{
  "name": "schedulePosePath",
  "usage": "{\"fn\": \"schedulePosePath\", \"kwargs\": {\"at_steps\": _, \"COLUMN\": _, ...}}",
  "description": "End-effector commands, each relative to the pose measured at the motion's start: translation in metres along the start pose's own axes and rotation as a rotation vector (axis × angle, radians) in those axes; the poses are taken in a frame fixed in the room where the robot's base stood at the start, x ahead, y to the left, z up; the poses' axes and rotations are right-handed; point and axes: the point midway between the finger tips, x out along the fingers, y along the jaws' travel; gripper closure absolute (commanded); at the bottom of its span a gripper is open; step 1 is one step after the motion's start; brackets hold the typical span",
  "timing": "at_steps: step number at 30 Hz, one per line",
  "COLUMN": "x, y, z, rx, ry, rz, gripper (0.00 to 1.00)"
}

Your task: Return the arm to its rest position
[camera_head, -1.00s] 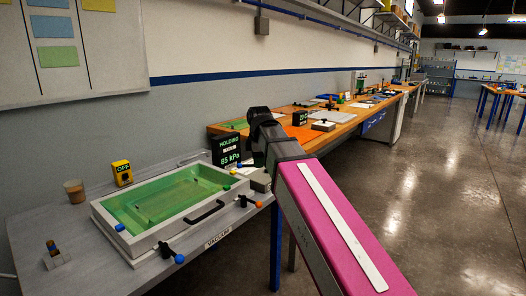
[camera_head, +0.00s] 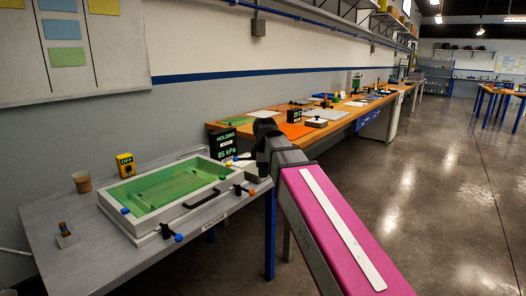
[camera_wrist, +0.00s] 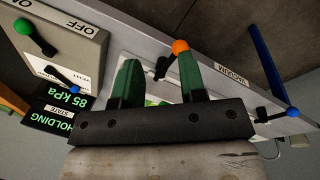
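My arm reaches forward over the right side of the grey bench, its dark end (camera_head: 268,145) beside the far right corner of the resin bath (camera_head: 128,222). The bath is a pale rectangular frame with a green floor. In the wrist view my gripper (camera_wrist: 158,68) shows two green fingers standing apart with nothing held between them. The fingers point toward the bench edge. The orange-knobbed lever (camera_wrist: 180,47) appears just past the right finger; I cannot tell whether they touch.
A display (camera_head: 224,146) reads HOLDING, 85 kPa. Blue-knobbed lever (camera_head: 171,233) and orange-knobbed lever (camera_head: 244,190) sit along the bench front. The floor (camera_head: 420,200) at right is clear.

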Motion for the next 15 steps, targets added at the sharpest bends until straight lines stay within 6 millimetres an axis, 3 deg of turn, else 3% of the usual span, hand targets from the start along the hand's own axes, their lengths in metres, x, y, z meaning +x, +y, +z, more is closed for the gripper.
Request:
{"fn": "schedulePosePath", "kwargs": {"at_steps": 8, "x": 0.051, "y": -0.014, "z": 0.031, "rx": 0.206, "ry": -0.013, "rz": -0.025, "gripper": 0.62}}
{"fn": "schedulePosePath", "kwargs": {"at_steps": 15, "x": 0.122, "y": -0.041, "z": 0.076, "rx": 0.521, "ry": -0.037, "rz": -0.056, "gripper": 0.62}}
